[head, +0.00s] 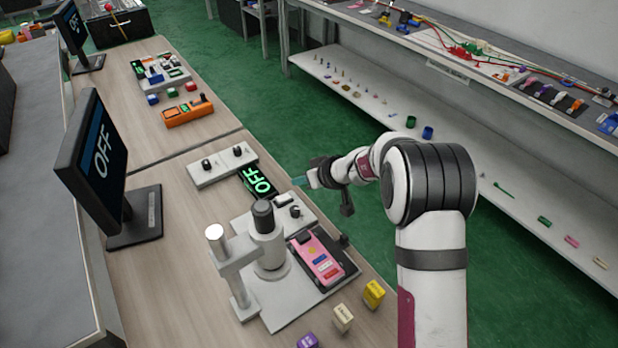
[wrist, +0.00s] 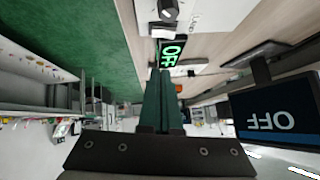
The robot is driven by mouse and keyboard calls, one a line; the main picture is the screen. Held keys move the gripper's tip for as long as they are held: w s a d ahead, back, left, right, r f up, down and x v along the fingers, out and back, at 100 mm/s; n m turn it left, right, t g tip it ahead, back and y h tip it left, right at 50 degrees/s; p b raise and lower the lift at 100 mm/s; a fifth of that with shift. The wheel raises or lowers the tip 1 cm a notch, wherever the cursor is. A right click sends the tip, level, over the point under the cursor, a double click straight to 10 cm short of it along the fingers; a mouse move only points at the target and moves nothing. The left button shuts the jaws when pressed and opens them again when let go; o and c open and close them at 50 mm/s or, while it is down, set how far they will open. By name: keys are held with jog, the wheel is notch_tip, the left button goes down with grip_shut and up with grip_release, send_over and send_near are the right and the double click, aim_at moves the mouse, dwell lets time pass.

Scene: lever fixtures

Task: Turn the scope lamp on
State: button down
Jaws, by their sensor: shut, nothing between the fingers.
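The scope (head: 268,240) stands on a light base plate on the bench, with a pink device (head: 318,257) beside its column. A white block with a dark rocker or knob (head: 291,205) sits behind the scope; a similar control shows at the top of the wrist view (wrist: 168,12). A small black display (head: 260,181) reads OFF in green and also shows in the wrist view (wrist: 172,52). My gripper (head: 299,181) is shut and empty, its green fingers (wrist: 160,85) just right of the display and above the bench edge, apart from the control.
A monitor (head: 100,155) reading OFF stands at left. A white box with two black knobs (head: 222,165) lies behind the scope. Yellow (head: 374,293), cream (head: 343,317) and purple (head: 308,341) blocks lie near the front edge. An orange device (head: 187,111) sits farther back.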

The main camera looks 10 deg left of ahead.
jog(key=shift+v, duration=2.25)
send_over(283, 198)
jog(key=d, duration=0.1)
jog(key=f, duration=0.7)
jog(key=shift+s+d, duration=0.15)
jog(key=shift+s, duration=0.15)
jog(key=shift+s+f, duration=0.25)
jog(key=shift+f, duration=1.4)
